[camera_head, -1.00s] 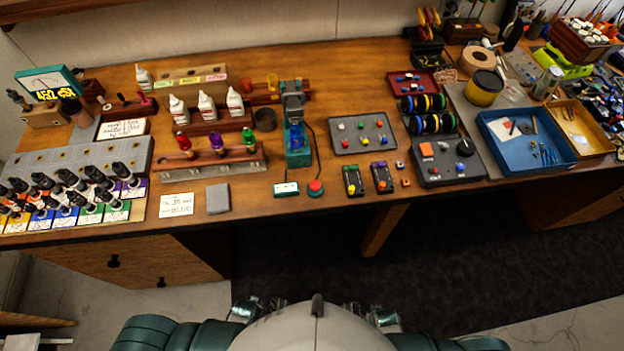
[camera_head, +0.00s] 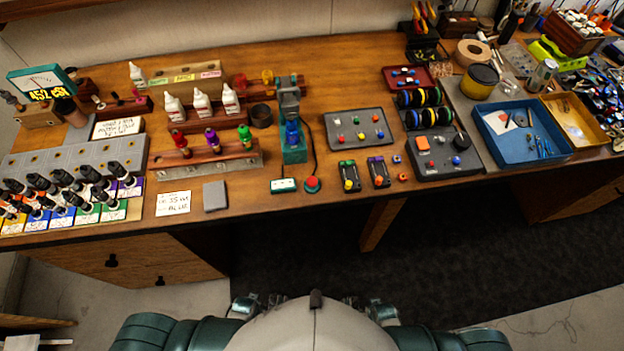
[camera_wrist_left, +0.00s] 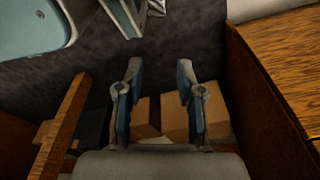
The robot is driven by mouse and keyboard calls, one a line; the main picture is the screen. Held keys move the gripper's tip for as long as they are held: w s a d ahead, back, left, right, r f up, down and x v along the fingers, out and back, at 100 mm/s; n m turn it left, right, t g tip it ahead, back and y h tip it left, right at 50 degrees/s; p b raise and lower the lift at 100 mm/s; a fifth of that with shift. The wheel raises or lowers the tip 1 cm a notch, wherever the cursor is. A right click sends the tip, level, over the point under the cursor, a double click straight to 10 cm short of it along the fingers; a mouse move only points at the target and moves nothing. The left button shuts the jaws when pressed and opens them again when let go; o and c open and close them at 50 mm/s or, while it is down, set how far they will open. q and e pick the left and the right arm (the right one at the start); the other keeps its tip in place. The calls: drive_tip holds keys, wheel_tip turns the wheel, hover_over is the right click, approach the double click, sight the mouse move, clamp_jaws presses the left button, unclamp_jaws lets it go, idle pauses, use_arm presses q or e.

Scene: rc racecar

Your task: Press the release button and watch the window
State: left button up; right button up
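A red round button (camera_head: 312,184) sits on a dark base near the front edge of the bench. Just left of it is a small teal box with a pale window (camera_head: 283,186); any reading is too small to make out. Behind them stands a teal press-like device (camera_head: 292,150) with a blue part, and a black cable runs down beside it. My left gripper (camera_head: 245,307) is low by my body, below the bench front. In the left wrist view, my left gripper (camera_wrist_left: 157,85) is open and empty. My right gripper (camera_head: 378,313) is also low by my body; its fingers are unclear.
Left of the button lie a grey block (camera_head: 215,195) and a handwritten card (camera_head: 173,202). Two small dark holders (camera_head: 349,176) with coloured parts stand to the right. Cardboard boxes (camera_wrist_left: 180,118) lie below my left gripper.

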use_arm(q)
clamp_jaws()
idle(1.1)
